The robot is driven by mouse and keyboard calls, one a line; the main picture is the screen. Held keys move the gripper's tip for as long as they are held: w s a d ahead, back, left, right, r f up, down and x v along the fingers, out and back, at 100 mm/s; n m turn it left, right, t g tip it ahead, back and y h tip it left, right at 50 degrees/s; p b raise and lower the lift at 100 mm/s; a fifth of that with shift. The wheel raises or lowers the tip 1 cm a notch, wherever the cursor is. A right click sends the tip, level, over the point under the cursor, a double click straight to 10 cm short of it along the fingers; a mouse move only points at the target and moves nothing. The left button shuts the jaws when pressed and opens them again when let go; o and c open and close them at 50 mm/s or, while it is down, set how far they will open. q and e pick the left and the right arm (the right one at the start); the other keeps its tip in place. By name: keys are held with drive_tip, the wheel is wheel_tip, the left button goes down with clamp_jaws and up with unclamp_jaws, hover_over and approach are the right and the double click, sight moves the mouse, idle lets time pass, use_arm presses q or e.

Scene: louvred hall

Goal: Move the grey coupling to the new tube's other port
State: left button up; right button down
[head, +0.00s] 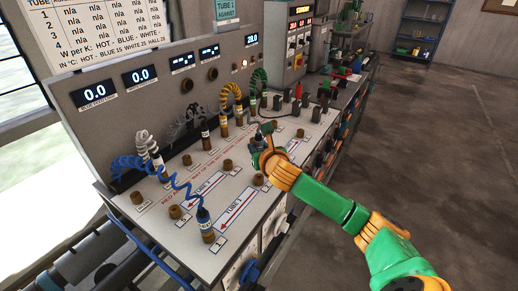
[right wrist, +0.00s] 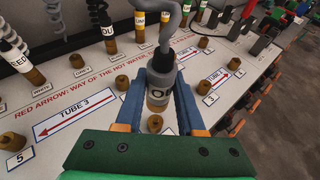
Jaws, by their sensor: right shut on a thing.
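A bare brown port (right wrist: 155,123) shows between the fingers, nearer the wrist. In the head view my right gripper (head: 262,150) is over the right part of the bench panel and mostly hides the coupling. Red TUBE 3 arrow plate (right wrist: 75,115) lies left of the gripper. My left gripper is out of view.
A blue coupling (head: 204,219) stands on a front port with a coiled blue hose. White (head: 154,153), yellow (head: 224,126) and green (head: 252,107) hose couplings stand along the back. Several bare brown ports dot the panel. An upright display panel (head: 150,85) bounds the rear.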

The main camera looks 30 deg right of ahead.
drive_tip(key=f+b, duration=0.3)
drive_tip(key=shift+w+d+f, duration=0.1)
drive_tip(key=shift+d+f, duration=0.15)
drive_tip(key=shift+f, duration=0.05)
drive_tip(key=shift+r, duration=0.2)
drive_tip(key=shift+a+f+p, duration=0.25)
drive_tip(key=shift+p, duration=0.15)
drive_tip(key=shift+d, duration=0.1)
drive_tip(key=shift+f, duration=0.3)
drive_tip(key=shift+f, duration=0.1)
